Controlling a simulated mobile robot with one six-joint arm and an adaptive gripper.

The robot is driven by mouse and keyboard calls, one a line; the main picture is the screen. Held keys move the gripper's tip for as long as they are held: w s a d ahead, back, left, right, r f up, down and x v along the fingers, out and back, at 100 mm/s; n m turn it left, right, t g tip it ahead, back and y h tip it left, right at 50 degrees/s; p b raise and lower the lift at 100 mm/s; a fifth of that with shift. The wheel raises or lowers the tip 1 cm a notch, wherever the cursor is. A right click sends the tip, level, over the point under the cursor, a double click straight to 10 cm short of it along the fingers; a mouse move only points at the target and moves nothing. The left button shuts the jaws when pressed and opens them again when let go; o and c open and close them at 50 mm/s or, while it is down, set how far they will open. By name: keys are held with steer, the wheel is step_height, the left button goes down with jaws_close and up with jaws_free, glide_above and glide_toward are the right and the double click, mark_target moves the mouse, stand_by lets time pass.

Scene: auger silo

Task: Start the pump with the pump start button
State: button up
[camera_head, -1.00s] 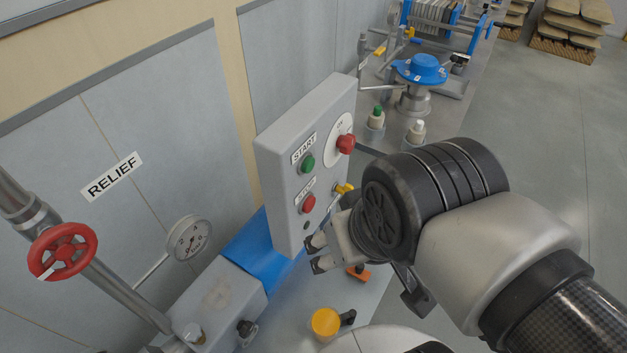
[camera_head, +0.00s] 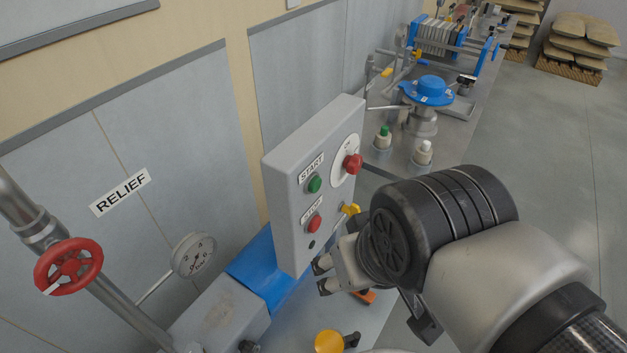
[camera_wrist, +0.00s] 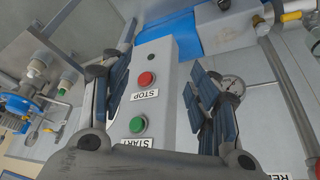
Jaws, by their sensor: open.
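The grey control box (camera_head: 290,166) stands upright left of my gripper in the head view. Its green START button (camera_head: 314,183) is above the red STOP button (camera_head: 314,223); a red rotary knob (camera_head: 352,163) is at upper right. My gripper (camera_head: 322,277) is open and empty, in front of the box's lower part, below the STOP button. In the wrist view, the box face appears upside down between the open fingers (camera_wrist: 160,105), with the green START button (camera_wrist: 137,125) nearer the palm and the red STOP button (camera_wrist: 146,79) beyond it.
A red handwheel (camera_head: 68,266) on a pipe and a pressure gauge (camera_head: 193,255) are at left, by the RELIEF label (camera_head: 120,193). A yellow key-like handle (camera_head: 350,209) sticks out beside STOP. A bench with a blue-topped valve (camera_head: 428,90) is behind.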

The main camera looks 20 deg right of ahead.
jaws_close()
stand_by(0.5)
stand_by(1.2)
